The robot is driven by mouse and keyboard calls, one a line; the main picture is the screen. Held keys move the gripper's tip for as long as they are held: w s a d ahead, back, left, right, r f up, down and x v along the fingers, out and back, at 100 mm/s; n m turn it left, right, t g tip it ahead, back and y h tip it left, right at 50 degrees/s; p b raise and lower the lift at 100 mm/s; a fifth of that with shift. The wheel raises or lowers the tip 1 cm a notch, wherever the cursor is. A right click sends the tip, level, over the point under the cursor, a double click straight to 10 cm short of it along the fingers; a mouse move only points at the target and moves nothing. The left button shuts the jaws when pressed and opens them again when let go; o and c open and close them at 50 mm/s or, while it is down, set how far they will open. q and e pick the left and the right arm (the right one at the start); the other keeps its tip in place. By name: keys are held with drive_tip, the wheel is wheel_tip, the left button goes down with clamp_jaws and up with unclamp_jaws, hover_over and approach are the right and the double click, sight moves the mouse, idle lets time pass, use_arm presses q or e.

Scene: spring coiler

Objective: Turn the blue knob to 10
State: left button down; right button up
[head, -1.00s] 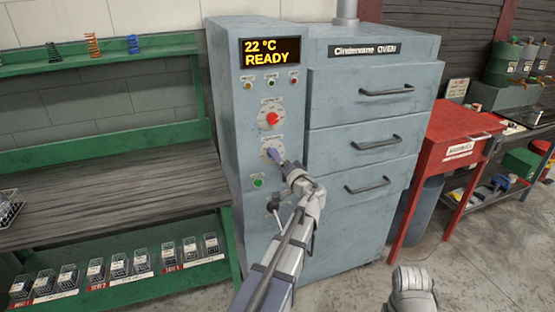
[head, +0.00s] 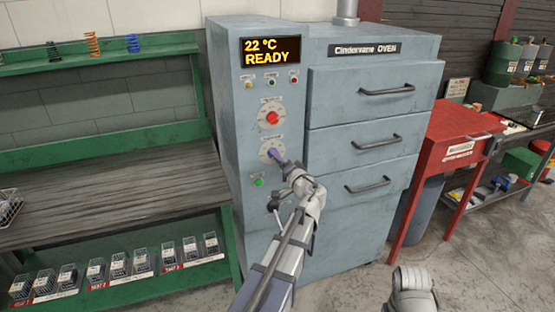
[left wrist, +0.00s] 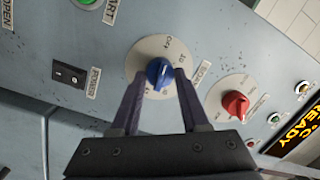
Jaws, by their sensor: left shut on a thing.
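The blue knob (left wrist: 159,72) sits on a pale round dial (left wrist: 138,58) on the oven's control panel. In the left wrist view my left gripper (left wrist: 160,80) has one finger on each side of the knob and is shut on it. The dial's small marks are partly hidden by the fingers, and I cannot read the setting. In the head view the left gripper (head: 278,158) reaches the lower dial (head: 270,149) and mostly hides the knob. My right arm (head: 412,290) shows at the bottom right, but its gripper is not clearly visible.
A red knob (left wrist: 235,104) on its own dial is close beside the blue one. A black power switch (left wrist: 69,74) and green button (head: 258,182) are nearby. The display (head: 270,52) reads 22 °C READY. A red table (head: 450,130) stands right of the oven.

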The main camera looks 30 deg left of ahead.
use_arm(q)
drive_tip(key=shift+f+m+t+b, duration=0.1)
drive_tip(key=shift+m+t+b, duration=0.3)
drive_tip(key=shift+m, duration=1.9)
drive_tip(key=shift+f+m+t+b, duration=0.1)
drive_tip(key=shift+m+b, duration=0.5)
drive_tip(key=shift+m, duration=1.7)
drive_tip(key=shift+c, duration=2)
unclamp_jaws()
drive_tip(key=v, duration=0.7)
drive_tip(key=shift+s+d+b, duration=0.25)
drive_tip(key=shift+d+b, duration=0.1)
drive_tip(key=shift+f, duration=0.2)
